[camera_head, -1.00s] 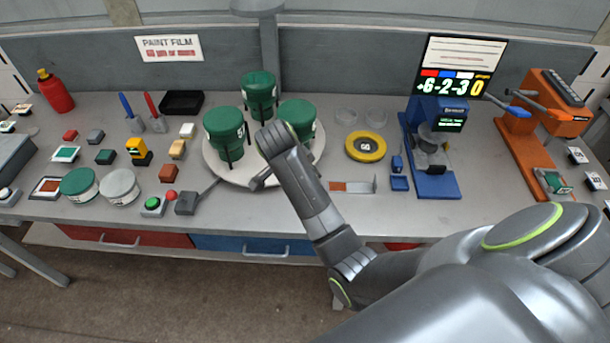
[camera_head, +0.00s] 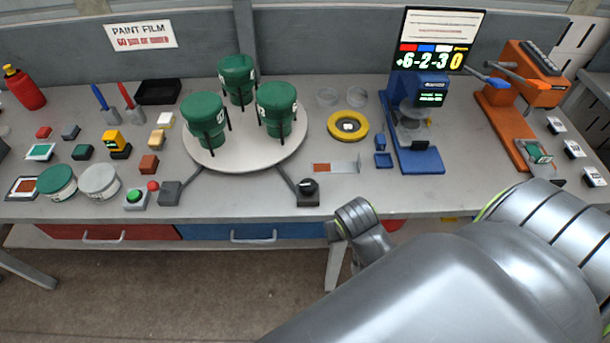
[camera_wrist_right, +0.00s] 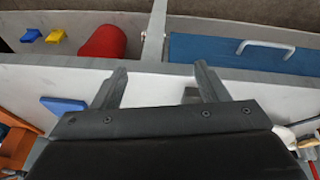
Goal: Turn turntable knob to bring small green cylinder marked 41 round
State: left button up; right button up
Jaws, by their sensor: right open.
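The white round turntable (camera_head: 222,158) stands left of centre on the bench and carries green cylinders: a left one (camera_head: 204,112), a rear one (camera_head: 238,75) and a right one (camera_head: 277,100). Their marks are too small to read. A black knob (camera_head: 308,187) on a small dark box sits at the bench's front, joined to the turntable by a grey bar. My right arm comes in from the lower right, its wrist in front of the bench edge, right of the knob and apart from it. My right gripper (camera_wrist_right: 160,80) shows open and empty in the wrist view. My left gripper is not in view.
A green button (camera_head: 135,195) and a dark box (camera_head: 170,193) stand left of the knob. A yellow ring (camera_head: 348,126), a blue stand (camera_head: 420,158) and an orange stand (camera_head: 515,130) are on the right. Blue (camera_head: 255,234) and red drawers lie under the bench top.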

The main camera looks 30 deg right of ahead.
jog(key=s+f+n+y+b, duration=0.15)
jog(key=s+f+b, duration=0.4)
jog(key=f, duration=1.15)
jog(key=s+f+n+b, duration=0.3)
jog(key=s+f, duration=0.5)
jog(key=f, duration=0.9)
jog(key=t+b, duration=1.5)
jog(key=b, duration=0.3)
send_near(304, 180)
jog(key=shift+m, duration=0.25)
jog(key=w, duration=0.3)
jog(key=w+p, duration=0.1)
jog(key=w, duration=0.6)
jog(key=shift+d+f+p, duration=0.35)
jog(key=shift+d+p, duration=0.05)
